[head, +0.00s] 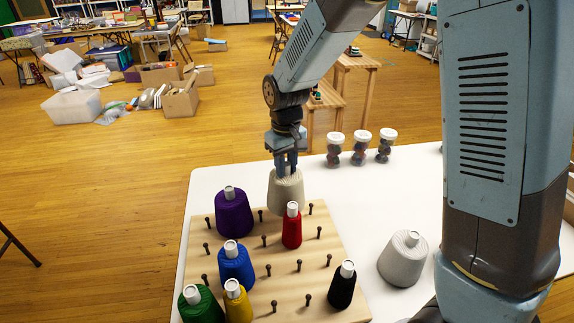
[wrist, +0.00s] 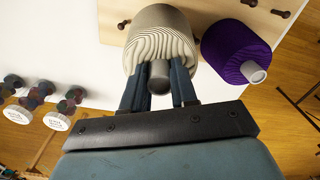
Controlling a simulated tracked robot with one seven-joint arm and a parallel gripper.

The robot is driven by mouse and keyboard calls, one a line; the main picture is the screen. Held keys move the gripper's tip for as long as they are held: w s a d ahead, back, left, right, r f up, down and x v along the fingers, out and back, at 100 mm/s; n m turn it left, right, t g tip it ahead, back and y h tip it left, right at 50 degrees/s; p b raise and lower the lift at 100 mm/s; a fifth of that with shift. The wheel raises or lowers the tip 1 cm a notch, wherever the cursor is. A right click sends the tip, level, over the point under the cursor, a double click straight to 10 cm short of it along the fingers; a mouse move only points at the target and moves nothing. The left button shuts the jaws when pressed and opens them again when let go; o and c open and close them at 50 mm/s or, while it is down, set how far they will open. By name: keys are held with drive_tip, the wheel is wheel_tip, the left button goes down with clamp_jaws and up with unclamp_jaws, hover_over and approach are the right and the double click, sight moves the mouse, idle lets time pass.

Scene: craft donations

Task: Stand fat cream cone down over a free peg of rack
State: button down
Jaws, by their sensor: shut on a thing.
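My gripper (head: 287,170) is shut on the narrow top of a fat cream cone (head: 286,191), upright at the far edge of the wooden rack (head: 290,285). In the wrist view the fingers (wrist: 158,80) flank the tip of this cone (wrist: 160,35). The cone hides what is under it, so I cannot tell whether it touches the rack or covers a peg. Several bare pegs show, among them one behind the red cone (head: 310,208) and one at the right (head: 319,231). A similar pale cone (head: 403,258) stands on the table, right of the rack.
Purple (head: 234,213), blue (head: 236,264), red (head: 292,228), black (head: 342,288), green (head: 200,306) and yellow (head: 238,303) cones stand on the rack. Purple is just left of the held cone, red just in front. Several white-lidded jars (head: 360,147) stand at the table's (head: 345,200) back.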

sight(286, 181)
drive_tip(key=shift+f, duration=0.1)
drive_tip(key=shift+f, duration=2.9)
drive_tip(key=c, duration=0.8)
unclamp_jaws()
wheel_tip(286, 181, up, 14)
drive_tip(key=shift+f, duration=0.2)
drive_tip(key=s+d+r+m+t, duration=0.1)
drive_tip(key=s+d+r+m, duration=0.15)
drive_tip(key=d+r, duration=0.4)
drive_tip(key=s+d+r+m+t, duration=0.1)
drive_tip(key=s+d+r+t, duration=0.2)
drive_tip(key=d, duration=0.7)
drive_tip(key=s+d+r+m+t, duration=0.1)
drive_tip(key=s+d+r+m, duration=0.2)
drive_tip(key=s+d, duration=0.8)
drive_tip(key=shift+s+d+r+m+t, duration=0.35)
drive_tip(key=shift+s+r, duration=0.15)
drive_tip(key=shift+s, duration=0.5)
